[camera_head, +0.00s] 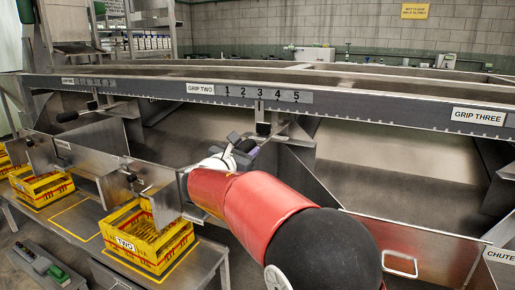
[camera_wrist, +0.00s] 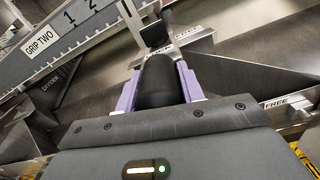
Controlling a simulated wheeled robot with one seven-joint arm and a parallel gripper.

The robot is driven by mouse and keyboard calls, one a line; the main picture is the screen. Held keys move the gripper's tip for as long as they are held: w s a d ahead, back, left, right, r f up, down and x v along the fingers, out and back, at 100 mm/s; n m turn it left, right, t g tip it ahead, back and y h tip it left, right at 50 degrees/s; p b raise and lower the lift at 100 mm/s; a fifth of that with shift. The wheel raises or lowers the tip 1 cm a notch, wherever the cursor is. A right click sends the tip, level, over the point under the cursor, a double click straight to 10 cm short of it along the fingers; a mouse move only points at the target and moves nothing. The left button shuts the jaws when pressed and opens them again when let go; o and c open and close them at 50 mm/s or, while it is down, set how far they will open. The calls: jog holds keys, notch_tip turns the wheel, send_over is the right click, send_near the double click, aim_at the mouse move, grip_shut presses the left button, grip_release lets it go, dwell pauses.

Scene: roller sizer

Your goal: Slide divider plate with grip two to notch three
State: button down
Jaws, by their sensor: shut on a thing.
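The rail (camera_head: 340,102) carries a GRIP TWO label (camera_head: 200,89) and a scale plate numbered 1 to 5 (camera_head: 262,95). A metal bracket with a black block (camera_head: 263,128) hangs under the rail, roughly below the 3. Whether it sits in a notch is too small to tell. My gripper (camera_head: 243,145) is at this bracket, in front of the rail. In the wrist view, the purple fingers of my gripper (camera_wrist: 158,88) are shut on the black grip (camera_wrist: 158,75), one on each side. The grey divider plate (camera_head: 310,175) slopes down behind my arm, which partly hides it.
A yellow crate marked TWO (camera_head: 128,244) stands below left, with another yellow crate (camera_head: 40,186) farther left. GRIP THREE (camera_head: 478,116) labels the rail at right. Sloping metal chute walls (camera_head: 410,225) lie close around my arm. Another black grip (camera_head: 67,116) is at left.

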jog(key=shift+a, duration=0.1)
jog(key=c, duration=0.9)
grip_release()
jog(key=b+v, duration=0.1)
jog(key=v, duration=0.7)
